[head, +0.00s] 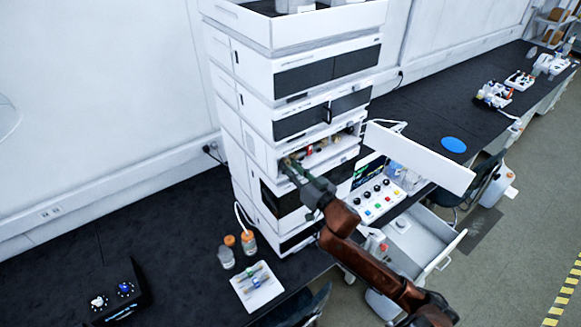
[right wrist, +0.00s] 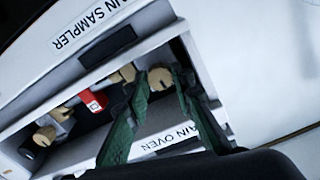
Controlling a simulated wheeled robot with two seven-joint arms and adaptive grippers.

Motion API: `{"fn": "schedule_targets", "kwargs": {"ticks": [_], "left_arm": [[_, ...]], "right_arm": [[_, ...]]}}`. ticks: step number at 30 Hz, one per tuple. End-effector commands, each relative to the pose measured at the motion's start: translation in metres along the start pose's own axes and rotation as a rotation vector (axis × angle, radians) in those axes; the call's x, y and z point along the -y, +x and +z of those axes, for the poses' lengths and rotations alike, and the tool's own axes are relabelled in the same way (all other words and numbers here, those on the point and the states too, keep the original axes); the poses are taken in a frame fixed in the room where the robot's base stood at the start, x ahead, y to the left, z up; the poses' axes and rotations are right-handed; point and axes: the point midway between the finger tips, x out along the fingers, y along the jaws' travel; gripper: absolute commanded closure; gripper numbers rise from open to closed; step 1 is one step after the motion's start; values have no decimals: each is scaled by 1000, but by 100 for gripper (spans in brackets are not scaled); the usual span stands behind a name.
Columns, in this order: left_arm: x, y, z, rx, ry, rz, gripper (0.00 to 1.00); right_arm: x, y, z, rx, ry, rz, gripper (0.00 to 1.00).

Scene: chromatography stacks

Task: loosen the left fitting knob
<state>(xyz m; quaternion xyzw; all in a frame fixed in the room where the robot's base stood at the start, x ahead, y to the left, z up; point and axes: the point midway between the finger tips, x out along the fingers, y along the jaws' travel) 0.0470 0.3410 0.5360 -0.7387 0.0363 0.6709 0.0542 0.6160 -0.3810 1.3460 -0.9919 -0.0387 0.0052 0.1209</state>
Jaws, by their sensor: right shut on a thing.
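The open bay (head: 345,152) of the white instrument stack holds several tan knobs and a red block. My right gripper (head: 287,166) reaches into the left end of this bay. In the right wrist view, the right gripper's green fingers (right wrist: 158,85) are shut on a round tan knob (right wrist: 160,77), the left fitting knob, at the bay's right end in that picture. A second tan knob (right wrist: 126,72) is beside it, partly hidden behind a finger. The red block (right wrist: 94,101) and more tan knobs (right wrist: 45,135) lie farther left. My left gripper is not in view.
A white door panel (head: 420,158) stands open right of the bay. Below it are a button panel (head: 376,203) and an open drawer (head: 415,235). Orange-capped bottles (head: 248,242) and a white tray (head: 257,300) stand on the dark bench left of my arm.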

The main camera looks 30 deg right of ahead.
Motion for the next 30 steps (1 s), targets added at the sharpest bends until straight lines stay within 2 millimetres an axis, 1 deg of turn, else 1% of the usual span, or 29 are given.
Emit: {"fn": "schedule_targets", "kwargs": {"ticks": [5, 11, 30], "left_arm": [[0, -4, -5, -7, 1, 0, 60], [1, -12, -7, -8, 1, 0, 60], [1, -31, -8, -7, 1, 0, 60]], "right_arm": [[0, 0, -1, 0, -70, 1, 100], [0, 0, -2, 0, -216, 1, 100], [1, 0, -1, -1, -824, 0, 100]]}}
